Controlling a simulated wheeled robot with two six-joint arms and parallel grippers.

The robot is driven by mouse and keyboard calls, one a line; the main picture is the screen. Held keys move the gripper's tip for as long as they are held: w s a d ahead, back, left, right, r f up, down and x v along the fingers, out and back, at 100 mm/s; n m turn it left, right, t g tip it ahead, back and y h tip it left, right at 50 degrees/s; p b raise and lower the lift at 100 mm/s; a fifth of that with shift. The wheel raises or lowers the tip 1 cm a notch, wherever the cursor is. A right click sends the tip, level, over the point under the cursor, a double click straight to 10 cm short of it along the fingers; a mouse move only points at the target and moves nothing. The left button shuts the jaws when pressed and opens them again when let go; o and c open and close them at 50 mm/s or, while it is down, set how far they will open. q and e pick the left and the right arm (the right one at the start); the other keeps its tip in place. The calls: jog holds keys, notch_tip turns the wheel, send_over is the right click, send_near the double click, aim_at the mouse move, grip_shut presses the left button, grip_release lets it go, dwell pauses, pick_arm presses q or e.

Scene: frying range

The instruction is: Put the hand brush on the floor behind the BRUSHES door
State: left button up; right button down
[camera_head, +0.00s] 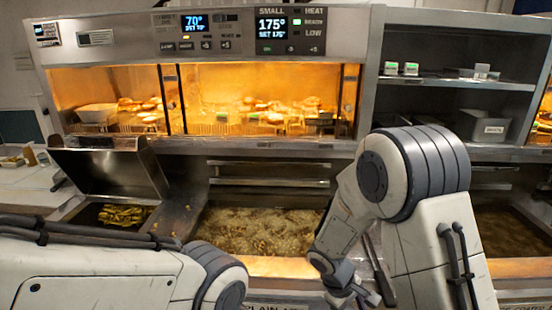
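I do not see the hand brush, the floor or a BRUSHES door in this view. My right arm comes in from the lower right and bends down in front of the fryer. Its wrist end and part of the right gripper (358,294) show at the bottom edge, in front of the fryer's front ledge. The fingertips are too small and cut off to tell whether they are open or hold anything. A dark slim bar (377,268) shows beside it; I cannot tell what it is. My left arm lies across the lower left, and its gripper is out of view.
A frying vat (255,228) with bubbling oil is in the middle, another vat (510,228) at the right. A raised metal lid (112,172) stands over a fries bin (125,215) at the left. A lit warming cabinet (260,85) and shelves (455,82) are behind.

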notch_tip(320, 180, down, 6)
jog(key=s+m+g, duration=0.1)
jog(key=m+g, duration=0.1)
jog(key=m, duration=0.4)
jog(key=shift+m+y, duration=0.3)
jog(key=shift+y, duration=0.1)
jog(key=shift+s, duration=0.15)
